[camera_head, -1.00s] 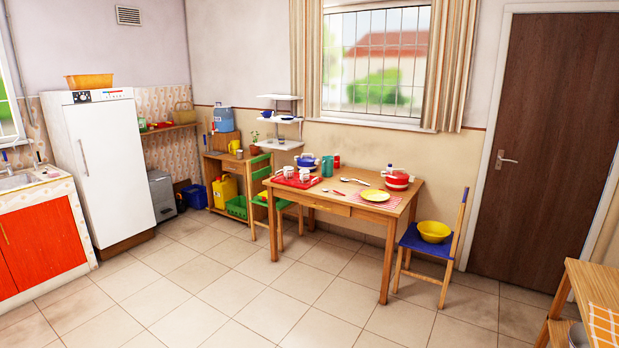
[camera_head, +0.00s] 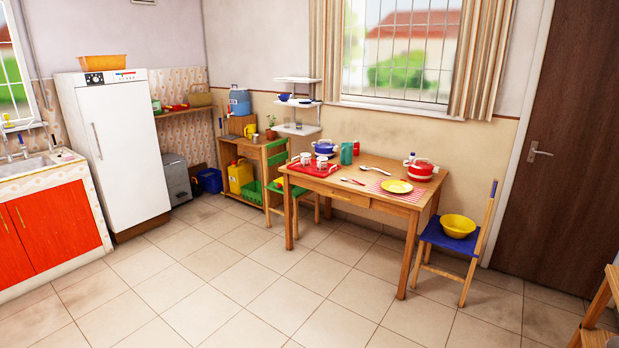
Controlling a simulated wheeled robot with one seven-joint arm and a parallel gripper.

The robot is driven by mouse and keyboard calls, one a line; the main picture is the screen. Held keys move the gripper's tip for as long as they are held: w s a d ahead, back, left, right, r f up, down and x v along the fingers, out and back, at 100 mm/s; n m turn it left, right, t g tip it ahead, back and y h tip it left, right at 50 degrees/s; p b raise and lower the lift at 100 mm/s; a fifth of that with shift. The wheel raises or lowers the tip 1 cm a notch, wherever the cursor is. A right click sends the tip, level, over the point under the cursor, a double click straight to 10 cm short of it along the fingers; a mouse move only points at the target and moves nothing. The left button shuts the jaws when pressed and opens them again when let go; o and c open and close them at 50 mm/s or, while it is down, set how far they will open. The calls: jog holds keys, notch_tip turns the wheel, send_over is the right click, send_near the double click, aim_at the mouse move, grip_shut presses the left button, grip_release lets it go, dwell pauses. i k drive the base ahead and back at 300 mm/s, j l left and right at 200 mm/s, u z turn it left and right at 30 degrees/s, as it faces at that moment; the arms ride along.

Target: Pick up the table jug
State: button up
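The wooden table (camera_head: 375,201) stands against the far wall under the window. A teal upright container (camera_head: 346,153) stands at its back, beside a red item; it may be the table jug, but it is too small to be sure. A small yellow jug-like vessel (camera_head: 249,130) stands on the wooden shelf unit left of the table. My gripper is not in view.
On the table are a red tray (camera_head: 314,170) with white cups, a blue pot (camera_head: 325,148), a red pot (camera_head: 420,169) and a yellow plate (camera_head: 397,186). A blue-seated chair (camera_head: 447,238) holds a yellow bowl (camera_head: 458,226). The tiled floor (camera_head: 240,290) before the table is clear.

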aim_at(346, 152)
jog(key=i+z, duration=0.4)
jog(key=i, duration=1.9)
jog(key=i+l+u, duration=0.1)
jog(key=i+u, duration=0.15)
jog(key=i, duration=0.25)
jog(key=i+l+u, duration=0.2)
jog(key=i, duration=0.25)
jog(key=i+l+u, duration=0.25)
jog(key=i, duration=0.2)
jog(key=i+l+u, duration=0.25)
jog(key=i, duration=0.25)
jog(key=i+l+u, duration=0.15)
jog(key=i+u, duration=0.15)
jog(key=i, duration=0.2)
jog(key=i+l+u, duration=0.25)
jog(key=i+l, duration=0.15)
jog(key=i, duration=0.1)
